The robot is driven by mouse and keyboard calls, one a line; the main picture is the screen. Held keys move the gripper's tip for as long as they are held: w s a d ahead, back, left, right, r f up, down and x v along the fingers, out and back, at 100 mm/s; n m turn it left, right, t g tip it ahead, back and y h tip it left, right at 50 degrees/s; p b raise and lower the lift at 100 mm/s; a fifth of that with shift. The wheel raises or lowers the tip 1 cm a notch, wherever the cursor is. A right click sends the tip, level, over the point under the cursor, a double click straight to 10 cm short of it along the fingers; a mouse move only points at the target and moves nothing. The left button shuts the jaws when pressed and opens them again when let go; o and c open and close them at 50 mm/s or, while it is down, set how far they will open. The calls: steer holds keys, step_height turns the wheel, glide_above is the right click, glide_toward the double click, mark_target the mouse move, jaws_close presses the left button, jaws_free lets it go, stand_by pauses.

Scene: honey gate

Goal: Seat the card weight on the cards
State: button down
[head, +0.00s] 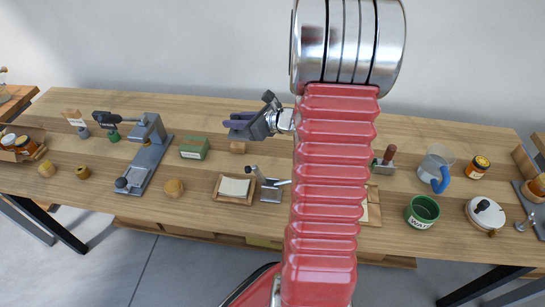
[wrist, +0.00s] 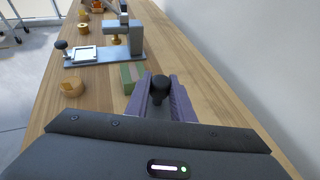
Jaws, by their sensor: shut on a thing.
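My gripper (head: 236,127), with purple fingers, is above the back half of the table, left of my red arm. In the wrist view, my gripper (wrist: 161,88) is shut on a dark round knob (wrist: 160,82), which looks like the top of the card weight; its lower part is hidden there. A small brown block (head: 238,147) shows just under the fingers in the head view; I cannot tell whether it is part of the held thing. White cards (head: 234,187) lie in a wooden tray (head: 219,195), nearer the front edge than my gripper and apart from it.
A lever stand (head: 270,190) stands close beside the tray's right. A green box (head: 193,148) is left of my gripper, and a grey press (head: 147,155) is farther left. A round wooden piece (head: 173,188) is left of the tray. My arm hides part of the table.

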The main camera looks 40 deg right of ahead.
steer(key=s+d+f, duration=0.1)
steer(key=s+d, duration=0.5)
steer(key=d, duration=0.1)
steer(key=shift+d+f, duration=0.15)
steer(key=shift+d, duration=0.1)
steer(key=shift+f, duration=0.1)
steer(key=shift+f, duration=2.8)
steer(key=shift+f, duration=0.15)
steer(key=shift+f, duration=1.75)
steer(key=shift+f, duration=0.15)
steer(key=c, duration=1.5)
jaws_free()
steer(key=shift+c, duration=0.2)
